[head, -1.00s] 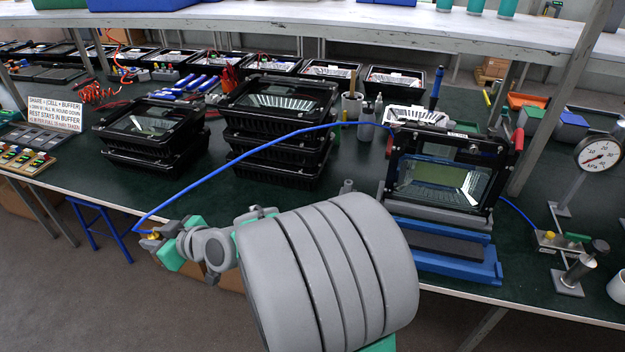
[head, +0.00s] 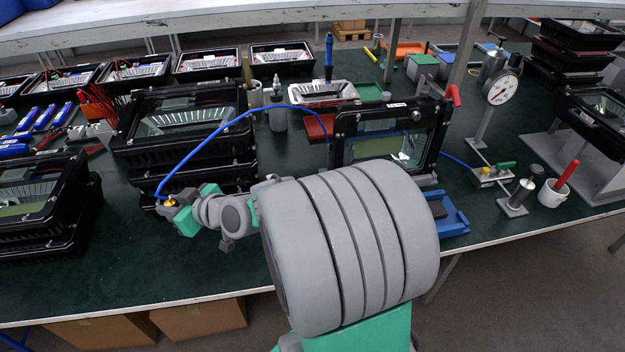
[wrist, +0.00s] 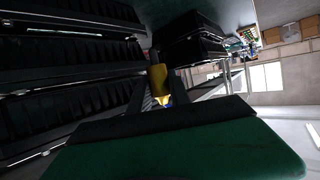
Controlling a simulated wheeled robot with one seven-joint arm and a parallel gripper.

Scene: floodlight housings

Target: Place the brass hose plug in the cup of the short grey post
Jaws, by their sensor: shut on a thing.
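The brass hose plug (head: 169,202) is at the end of a blue hose (head: 222,128). My gripper (head: 172,211) is shut on the plug, in front of the left housing stack and clear of the table top. In the wrist view the plug shows as a yellow piece (wrist: 158,82) between the jaws, with dark ribbed housings close on the left. The hose arches up and right to the black-framed housing (head: 390,130). A short grey post stood left of that housing in the earlier head view; now I cannot see it, and my arm covers that area.
Stacked black housings (head: 185,130) stand just behind my gripper, with another stack (head: 45,205) to the left. A pressure gauge (head: 502,90), a valve block (head: 492,174) and a white mug (head: 553,193) stand at the right. Dark green table top is bare at front left.

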